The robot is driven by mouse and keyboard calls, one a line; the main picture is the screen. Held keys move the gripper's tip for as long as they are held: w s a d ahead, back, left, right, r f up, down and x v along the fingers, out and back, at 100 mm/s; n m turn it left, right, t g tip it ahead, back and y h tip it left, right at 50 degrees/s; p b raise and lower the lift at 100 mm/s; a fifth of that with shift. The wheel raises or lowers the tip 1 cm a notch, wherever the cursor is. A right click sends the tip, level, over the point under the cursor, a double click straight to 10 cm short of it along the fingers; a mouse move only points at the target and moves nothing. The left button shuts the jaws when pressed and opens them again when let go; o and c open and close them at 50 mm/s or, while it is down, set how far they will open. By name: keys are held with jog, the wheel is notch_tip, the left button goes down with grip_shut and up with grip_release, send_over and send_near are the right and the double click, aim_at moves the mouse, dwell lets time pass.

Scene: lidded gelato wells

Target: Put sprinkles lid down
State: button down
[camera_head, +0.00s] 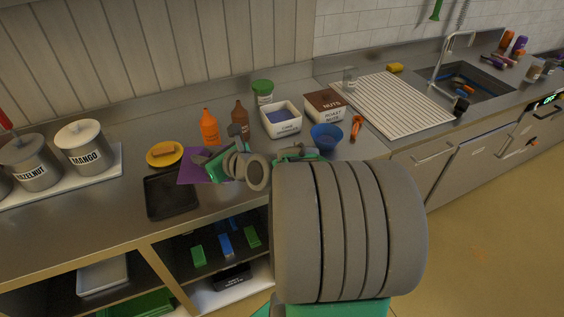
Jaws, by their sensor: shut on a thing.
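My gripper (207,160) is over the counter, in front of the orange bottle, at a purple flat square (187,178). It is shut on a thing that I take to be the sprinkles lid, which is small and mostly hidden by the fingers. The purple square looks like a mat beneath it. I cannot tell whether the held thing touches it. A white open tub (283,128) with blue-purple contents stands right of the bottles. Its label is too small to read.
A tub marked nuts (323,104), a blue bowl (327,136), a green-lidded jar (263,88), an orange bottle (209,128) and a brown bottle (240,113) stand nearby. A black tray (171,197) and yellow dish (164,154) lie left. A drainboard (390,102) is right.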

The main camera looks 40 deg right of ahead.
jog(key=s+d+f+m+h+b, duration=0.1)
jog(key=s+d+m+h+b, duration=0.15)
jog(key=s+d, duration=0.4)
jog(key=s+d+m+h+b, duration=0.1)
jog(key=s+d+h+b, duration=0.15)
jog(key=d, duration=0.75)
jog(key=s+d+f+m+h+b, duration=0.1)
jog(key=s+d+m+b, duration=0.15)
jog(key=s+d, duration=0.45)
jog(key=shift+n+g, duration=0.3)
jog(key=shift+n, duration=0.2)
jog(key=x, duration=0.6)
jog(key=f+x, duration=0.1)
jog(key=x, duration=0.5)
jog(key=s+f+x, duration=0.1)
jog(key=x, duration=0.5)
jog(key=shift+w+a+f, duration=0.2)
jog(key=shift+a, duration=0.1)
jog(key=f, duration=0.3)
jog(key=shift+w+d+f, duration=0.1)
jog(key=shift+w+f, duration=0.1)
jog(key=shift+f, duration=0.05)
jog(key=c, duration=1.1)
grip_release()
